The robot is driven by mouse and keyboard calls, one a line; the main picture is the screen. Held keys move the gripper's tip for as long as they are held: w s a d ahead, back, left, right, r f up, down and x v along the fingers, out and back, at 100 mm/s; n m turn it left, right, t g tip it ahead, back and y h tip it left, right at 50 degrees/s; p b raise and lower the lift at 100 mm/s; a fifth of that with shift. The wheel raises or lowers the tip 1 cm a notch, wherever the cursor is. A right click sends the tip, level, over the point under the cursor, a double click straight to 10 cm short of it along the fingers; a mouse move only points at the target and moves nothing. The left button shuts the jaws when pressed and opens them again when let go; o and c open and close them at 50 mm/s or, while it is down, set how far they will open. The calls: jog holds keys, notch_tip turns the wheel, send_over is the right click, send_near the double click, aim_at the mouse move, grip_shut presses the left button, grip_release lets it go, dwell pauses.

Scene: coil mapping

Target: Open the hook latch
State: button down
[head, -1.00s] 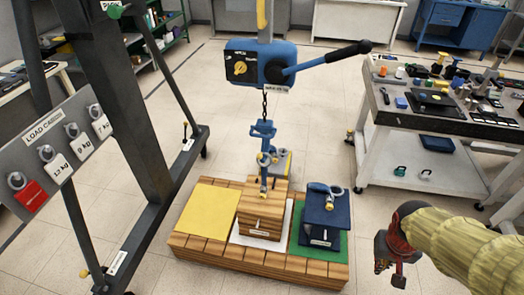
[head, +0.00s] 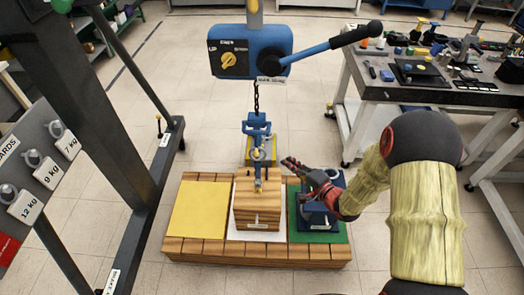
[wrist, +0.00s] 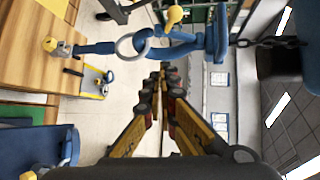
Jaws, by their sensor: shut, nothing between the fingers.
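The blue hook (head: 257,127) hangs on a chain above the wooden crate block (head: 256,209). In the wrist view the hook (wrist: 215,45) lies sideways at the top, beside a pale ring (wrist: 133,43). A yellow knob (wrist: 173,15) on the hook looks like part of its latch, though I cannot make out the latch clearly. My gripper (head: 288,163) is to the right of the hook and slightly below it, apart from it. In the wrist view its fingers (wrist: 167,72) are together and empty.
A blue hoist (head: 250,52) with a long black-tipped lever is above. A dark blue block (head: 318,214) on a green mat (head: 343,229) stands below my gripper. A yellow pad (head: 200,209) lies left of the wooden block. A load-card frame stands at left, a tool bench (head: 440,95) at right.

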aim_at(256, 146)
jog(key=w+a+f+m+b, duration=0.1)
jog(key=w+a+b, duration=0.3)
jog(key=w+a, duration=0.3)
jog(key=shift+s+a+r+b, duration=0.25)
jog(key=shift+s+a, duration=0.05)
jog(key=shift+s, duration=0.3)
jog(key=shift+s+a+r+b, duration=0.25)
jog(key=shift+s+a, duration=0.05)
jog(key=shift+s, duration=0.25)
jog(key=shift+r+p, duration=0.15)
jog(key=shift+p, duration=0.3)
jog(key=shift+s+r+p, duration=0.1)
jog(key=shift+r+p, duration=0.05)
jog(key=shift+p, duration=0.5)
